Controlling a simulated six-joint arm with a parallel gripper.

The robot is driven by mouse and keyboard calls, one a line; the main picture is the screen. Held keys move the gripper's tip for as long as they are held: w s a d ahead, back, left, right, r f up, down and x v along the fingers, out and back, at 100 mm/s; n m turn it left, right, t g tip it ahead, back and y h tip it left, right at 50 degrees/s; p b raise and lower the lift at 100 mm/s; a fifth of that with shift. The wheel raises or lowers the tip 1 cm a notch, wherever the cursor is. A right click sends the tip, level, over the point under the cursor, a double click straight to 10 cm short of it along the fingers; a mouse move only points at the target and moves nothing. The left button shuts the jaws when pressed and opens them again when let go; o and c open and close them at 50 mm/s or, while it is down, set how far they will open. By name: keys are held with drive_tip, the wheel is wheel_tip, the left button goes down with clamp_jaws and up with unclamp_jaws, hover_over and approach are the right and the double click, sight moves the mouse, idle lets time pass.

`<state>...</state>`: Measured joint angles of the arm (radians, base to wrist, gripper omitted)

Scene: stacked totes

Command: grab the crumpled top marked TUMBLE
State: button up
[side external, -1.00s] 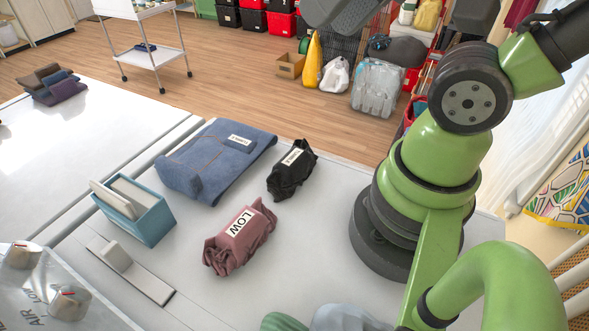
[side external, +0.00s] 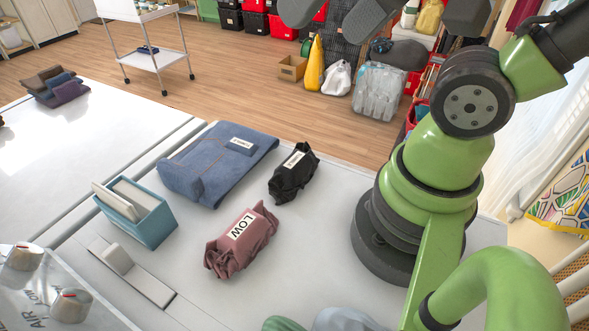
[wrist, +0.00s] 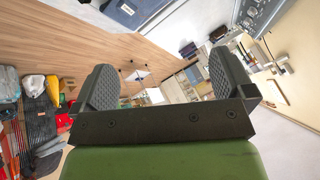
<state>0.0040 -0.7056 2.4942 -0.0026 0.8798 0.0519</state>
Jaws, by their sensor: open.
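A crumpled black top (side external: 285,186) with a white label lies on the light table; its label is too small to read surely. A crumpled mauve top (side external: 228,258), marked LOW, lies nearer the camera. A blue denim garment (side external: 200,172), with a label I cannot read, lies flatter at the back left. My gripper (side external: 337,14) is at the top edge of the side view, high above and apart from the garments, partly cut off. In the wrist view my gripper (wrist: 165,82) has its two grey pads wide apart with nothing between them.
A teal box (side external: 150,225) holding upright panels stands left of the garments. A panel with knobs (side external: 22,256) is at the front left. Dark folded clothes (side external: 60,88) lie on the far left table. Bare tabletop surrounds the mauve and black tops.

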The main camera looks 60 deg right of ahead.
drive_tip(key=w+d+f+m+g+h, duration=0.1)
drive_tip(key=w+d+f+m+g, duration=0.25)
drive_tip(key=w+f+m, duration=0.45)
drive_tip(key=m+g, duration=0.3)
drive_tip(key=m, duration=0.3)
hover_over(294, 160)
drive_tip(key=shift+h, duration=0.4)
wheel_tip(294, 160, down, 12)
drive_tip(key=shift+a+r, duration=0.15)
drive_tip(key=shift+r, duration=0.05)
drive_tip(key=shift+f+g, duration=0.25)
drive_tip(key=shift+f, duration=0.1)
drive_tip(key=shift+s+f, duration=0.1)
drive_tip(key=shift+f, duration=4.8)
drive_tip(key=c, duration=1)
drive_tip(key=shift+r, duration=0.1)
